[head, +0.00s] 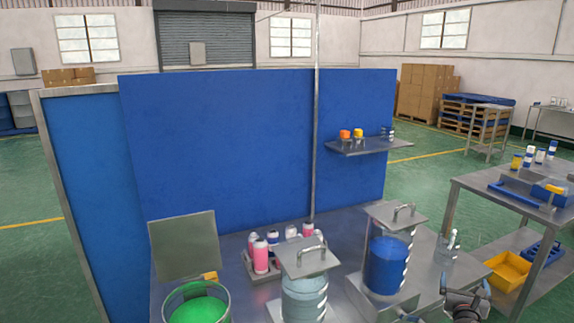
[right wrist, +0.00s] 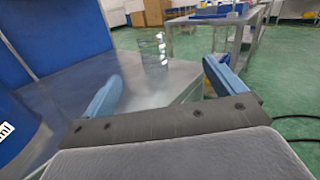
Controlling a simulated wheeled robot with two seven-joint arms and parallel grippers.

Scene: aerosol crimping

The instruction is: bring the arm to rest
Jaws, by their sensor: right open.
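My right gripper (head: 466,300) shows at the lower right of the head view, by the right end of the steel bench (head: 340,245). In the right wrist view its two blue fingers stand wide apart with nothing between them, so the gripper (right wrist: 163,86) is open and empty. A clear glass vessel (head: 447,246) stands on the bench beyond it, and it also shows in the right wrist view (right wrist: 162,48), apart from the fingers. My left gripper is not in view.
A blue vessel (head: 387,266) and a pale blue vessel (head: 303,300), both with handled lids, stand left of my gripper. A green-filled tub (head: 197,309) and pink bottles (head: 261,257) are farther left.

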